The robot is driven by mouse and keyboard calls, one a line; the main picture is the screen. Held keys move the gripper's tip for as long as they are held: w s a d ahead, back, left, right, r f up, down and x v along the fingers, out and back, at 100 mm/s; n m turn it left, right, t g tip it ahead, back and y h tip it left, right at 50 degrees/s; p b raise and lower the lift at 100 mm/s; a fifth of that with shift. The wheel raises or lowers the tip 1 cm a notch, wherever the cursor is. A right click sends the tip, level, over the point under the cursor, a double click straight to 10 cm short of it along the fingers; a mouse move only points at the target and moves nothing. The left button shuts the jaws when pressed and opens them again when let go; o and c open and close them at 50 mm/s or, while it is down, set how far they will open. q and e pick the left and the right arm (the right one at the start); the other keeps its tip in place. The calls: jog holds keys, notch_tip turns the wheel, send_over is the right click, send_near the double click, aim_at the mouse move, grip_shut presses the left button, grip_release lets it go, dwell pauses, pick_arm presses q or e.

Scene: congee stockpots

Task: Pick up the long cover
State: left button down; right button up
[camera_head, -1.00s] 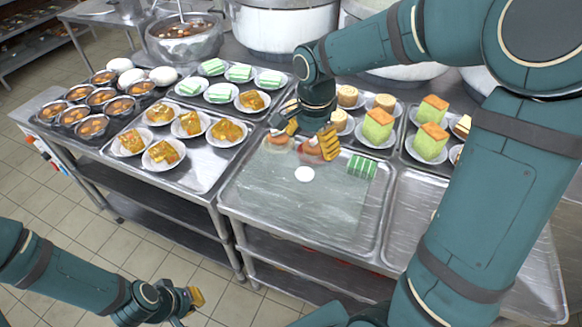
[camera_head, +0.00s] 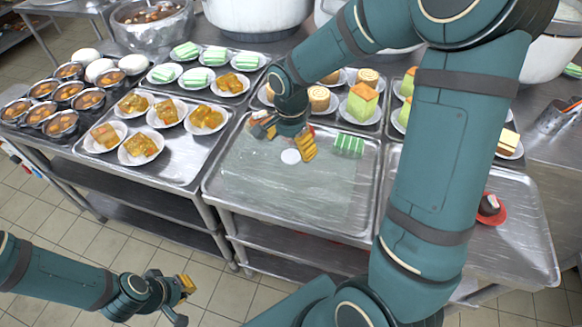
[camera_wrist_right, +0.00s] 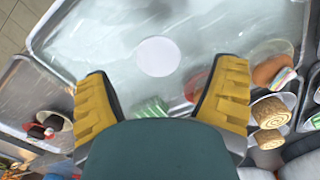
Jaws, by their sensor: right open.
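The long cover (camera_head: 262,195) looks like a clear, glassy sheet with a white round knob (camera_head: 290,156), lying over the front middle metal tray. The knob also shows in the right wrist view (camera_wrist_right: 158,57), ahead of the fingers. My right gripper (camera_head: 285,141) is open above the far part of the cover, just behind the knob. In the right wrist view its two yellow fingers (camera_wrist_right: 161,88) are wide apart with nothing held between them. My left gripper (camera_head: 182,296) hangs low over the floor at the left, away from the table; its jaw opening is unclear.
A green striped cake (camera_head: 348,146) is close to the right gripper. Plates of green and orange cakes (camera_head: 361,103) stand behind. My right arm hides part of the right tray (camera_head: 510,240), which has a red plate (camera_head: 490,212). Large pots (camera_head: 258,15) stand at the back.

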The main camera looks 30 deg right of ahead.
aim_at(291, 156)
notch_tip(291, 156, down, 4)
jog(key=shift+s+f+b, duration=0.1)
jog(key=shift+f+b, duration=0.05)
jog(key=shift+b, duration=0.3)
jog(key=shift+c, duration=0.4)
jog(key=c, duration=1.3)
jog(key=shift+c, duration=0.2)
